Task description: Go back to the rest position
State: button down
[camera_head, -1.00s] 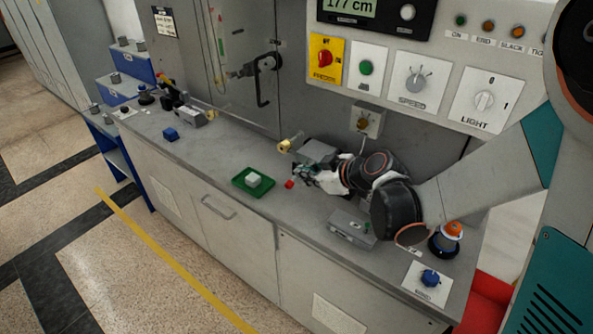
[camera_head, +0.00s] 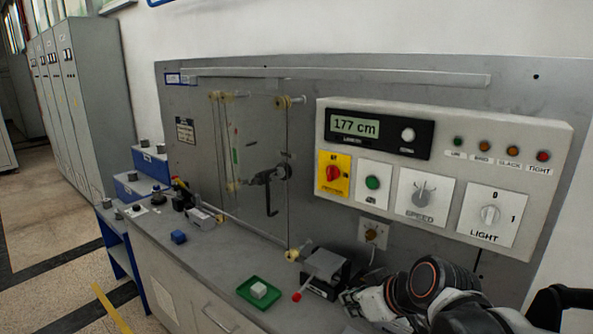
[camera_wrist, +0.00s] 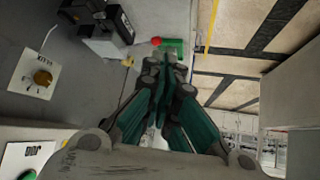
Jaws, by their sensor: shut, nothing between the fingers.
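My gripper (camera_wrist: 163,75) shows in the middle of the wrist view with its dark and teal fingers together and nothing between them. It points toward the green tray (camera_wrist: 178,44), which lies beyond the fingertips and is partly hidden by them. In the head view my arm's dark, orange-ringed joints are at the lower right, and the gripper end (camera_head: 362,303) is low over the worktop, partly cut off by the lower edge. The gripper is right of the grey-topped black device (camera_head: 325,275). I cannot tell the exact gap between them.
A small red piece (camera_head: 297,297) is beside the black device. The control panel (camera_head: 550,145) rises behind my arm. Floor lies left of the bench.

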jog(key=s+d+r+m+h, duration=0.2)
jog(key=s+d+m+h, duration=0.2)
jog(key=s, duration=0.9)
jog(key=d+m, duration=0.2)
jog(key=d, duration=0.2)
jog(key=shift+s+d, duration=0.2)
jog(key=shift+s, duration=0.1)
